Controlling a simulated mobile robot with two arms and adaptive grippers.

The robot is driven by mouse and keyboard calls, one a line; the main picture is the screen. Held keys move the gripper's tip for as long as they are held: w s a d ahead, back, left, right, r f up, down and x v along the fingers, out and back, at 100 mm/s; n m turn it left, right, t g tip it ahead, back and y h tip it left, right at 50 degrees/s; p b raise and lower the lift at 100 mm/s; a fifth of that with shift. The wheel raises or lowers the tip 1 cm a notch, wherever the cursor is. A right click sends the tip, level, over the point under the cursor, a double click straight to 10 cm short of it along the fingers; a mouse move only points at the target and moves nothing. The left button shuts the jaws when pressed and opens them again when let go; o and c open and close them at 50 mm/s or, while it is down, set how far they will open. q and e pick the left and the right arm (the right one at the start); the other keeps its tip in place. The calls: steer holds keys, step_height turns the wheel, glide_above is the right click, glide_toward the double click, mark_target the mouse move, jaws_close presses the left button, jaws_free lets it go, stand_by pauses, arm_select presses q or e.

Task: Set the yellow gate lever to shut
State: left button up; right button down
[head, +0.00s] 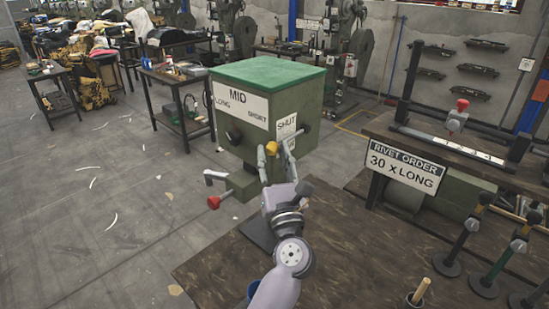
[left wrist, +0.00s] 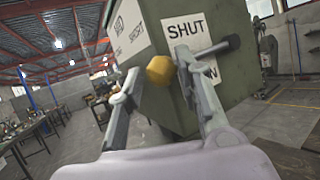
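The green rivet press box (head: 265,95) has a sign with MID, LONG and SHORT, and a SHUT label (head: 286,127) on its right face. The yellow lever knob (head: 272,147) is low by that face. My left gripper (head: 275,153) is open around the knob; contact cannot be told. My right gripper is out of view.
A red-knobbed lever (head: 213,202) sticks out below the box at left. A dark-ended rod (left wrist: 220,46) crosses the label face. The wooden table (head: 330,270) is partly clear; the floor at left is open.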

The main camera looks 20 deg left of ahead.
arm_select(q)
steer(key=shift+o, duration=1.2)
steer(key=shift+f, duration=0.1)
steer(key=shift+s+d+f, duration=0.1)
steer(key=shift+f, duration=0.05)
steer(key=v, duration=1.1)
steer(key=shift+s+d, duration=0.25)
steer(key=shift+s, duration=0.05)
steer(key=shift+c, duration=0.5)
